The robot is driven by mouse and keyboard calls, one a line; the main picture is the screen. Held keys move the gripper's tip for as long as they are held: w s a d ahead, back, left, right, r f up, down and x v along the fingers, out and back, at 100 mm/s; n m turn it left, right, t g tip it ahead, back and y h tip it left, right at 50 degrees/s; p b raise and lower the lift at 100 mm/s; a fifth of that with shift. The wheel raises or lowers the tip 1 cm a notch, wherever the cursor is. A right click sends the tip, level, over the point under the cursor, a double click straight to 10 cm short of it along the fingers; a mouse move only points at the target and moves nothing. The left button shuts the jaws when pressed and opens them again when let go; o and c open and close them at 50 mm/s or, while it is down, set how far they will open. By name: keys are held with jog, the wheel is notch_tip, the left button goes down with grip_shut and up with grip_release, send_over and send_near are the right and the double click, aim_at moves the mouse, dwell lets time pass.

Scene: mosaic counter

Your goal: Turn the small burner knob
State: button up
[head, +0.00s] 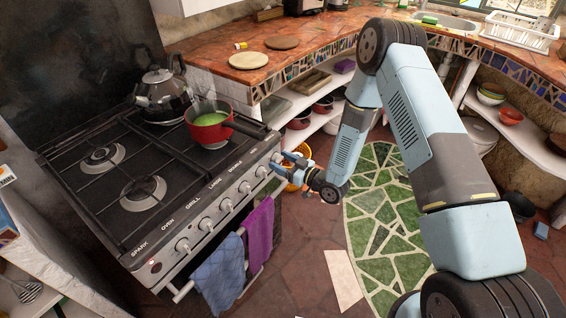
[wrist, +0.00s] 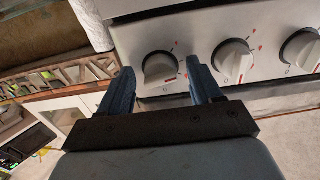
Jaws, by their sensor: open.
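A row of round burner knobs runs along the stove's front panel. The end knob (head: 276,158), farthest from the spark button, is close to my gripper (head: 283,162) in the head view. In the wrist view this white knob (wrist: 160,67) shows between the two blue fingertips of my gripper (wrist: 161,78). The fingers are apart, one on each side of it, and hold nothing; I cannot tell whether they touch it. The label for this knob is hidden behind the pan handle, so I cannot read whether it says small.
A red pan (head: 208,132) with green contents stands on the hob, its dark handle reaching over the front edge near my gripper. A kettle (head: 164,95) is behind it. Purple (head: 260,235) and blue (head: 219,272) towels hang below the knobs. The floor in front is open.

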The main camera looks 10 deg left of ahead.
jog(key=shift+c, duration=0.3)
jog(key=c, duration=1)
jog(key=m, duration=0.4)
jog(key=shift+d+m, duration=0.1)
jog(key=shift+m, duration=0.2)
jog(key=m, duration=0.5)
jog(key=shift+m, duration=0.3)
jog(key=m, duration=0.4)
jog(key=shift+m, duration=0.3)
jog(key=m, duration=0.5)
jog(key=shift+s+m, duration=0.1)
jog(key=shift+m, duration=0.2)
